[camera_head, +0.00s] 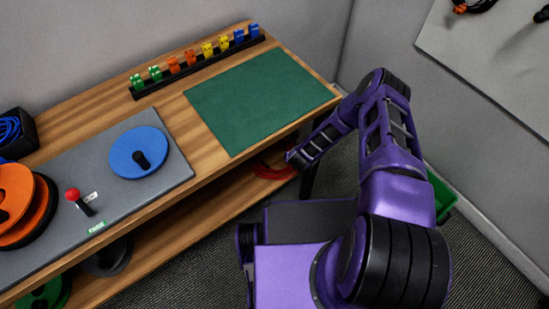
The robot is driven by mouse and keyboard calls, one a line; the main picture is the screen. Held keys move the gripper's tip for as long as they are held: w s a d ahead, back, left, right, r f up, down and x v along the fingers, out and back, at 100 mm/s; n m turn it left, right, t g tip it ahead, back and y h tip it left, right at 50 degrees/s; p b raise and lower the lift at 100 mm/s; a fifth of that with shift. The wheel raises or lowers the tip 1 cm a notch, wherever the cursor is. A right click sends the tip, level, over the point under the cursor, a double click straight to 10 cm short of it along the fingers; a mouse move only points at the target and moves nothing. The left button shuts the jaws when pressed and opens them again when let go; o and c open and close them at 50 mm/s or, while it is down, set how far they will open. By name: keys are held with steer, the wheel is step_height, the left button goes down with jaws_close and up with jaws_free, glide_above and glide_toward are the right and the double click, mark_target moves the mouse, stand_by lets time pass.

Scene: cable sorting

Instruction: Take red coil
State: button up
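The red coil (270,172) lies on the lower shelf of the wooden bench, below the bench top's front edge. Only part of its loops shows; the rest is hidden by the bench top. My purple and black arm reaches down to the left, and its end, my gripper (294,158), is just right of the coil at the bench front. The fingers are too small and dark to tell whether they are open or shut. I cannot tell whether the gripper touches the coil.
The bench top holds a green mat (262,100), a rack of coloured clips (197,62), a blue disc (137,153), a red-knobbed lever (73,195) and orange reels (22,205). A green bin (441,194) stands on the floor at right. A dark bench leg (308,180) is near my gripper.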

steer(key=shift+w+f, duration=0.25)
steer(key=shift+f, duration=0.15)
jaws_close()
steer(key=shift+r, duration=0.1)
stand_by(1.1)
